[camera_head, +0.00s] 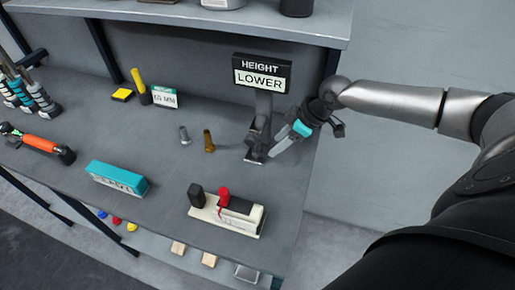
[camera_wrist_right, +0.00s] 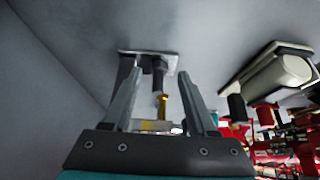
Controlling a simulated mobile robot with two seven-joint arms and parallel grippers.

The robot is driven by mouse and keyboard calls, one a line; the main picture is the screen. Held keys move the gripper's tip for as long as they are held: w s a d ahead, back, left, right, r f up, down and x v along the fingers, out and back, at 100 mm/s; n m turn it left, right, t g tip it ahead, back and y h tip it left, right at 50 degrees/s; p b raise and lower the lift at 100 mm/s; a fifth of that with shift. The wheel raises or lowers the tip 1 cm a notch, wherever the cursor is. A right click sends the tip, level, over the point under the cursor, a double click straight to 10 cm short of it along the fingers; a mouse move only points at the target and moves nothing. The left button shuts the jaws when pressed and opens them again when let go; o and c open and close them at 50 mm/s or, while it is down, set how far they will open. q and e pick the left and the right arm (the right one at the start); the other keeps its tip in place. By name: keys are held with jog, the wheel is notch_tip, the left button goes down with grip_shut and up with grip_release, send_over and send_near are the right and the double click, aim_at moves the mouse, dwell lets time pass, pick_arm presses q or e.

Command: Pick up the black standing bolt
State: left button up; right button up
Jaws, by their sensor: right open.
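The black standing bolt (camera_wrist_right: 159,75) shows in the right wrist view, upright and dark, beside a post on a small plate (camera_wrist_right: 140,53). In the head view a dark upright piece (camera_head: 254,141) stands at the foot of the HEIGHT sign, partly hard to make out. My right gripper (camera_head: 273,148) is just right of it in the head view. In the right wrist view its two fingers (camera_wrist_right: 160,92) are spread, with the bolt seen between and beyond them. I cannot tell any contact. My left gripper is not in view.
The HEIGHT LOWER sign (camera_head: 262,74) rises close to my right gripper. A silver bolt (camera_head: 184,135) and a brass bolt (camera_head: 208,141) stand to the left. A pale block with a red lever (camera_head: 228,211) sits in front. A teal box (camera_head: 118,178) lies left.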

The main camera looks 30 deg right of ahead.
aim_at(261, 152)
jog(key=w+a, duration=0.2)
jog(key=w, duration=0.1)
jog(key=shift+a, duration=0.35)
jog(key=shift+x, duration=1.2)
jog(key=shift+f, duration=0.3)
grip_shut()
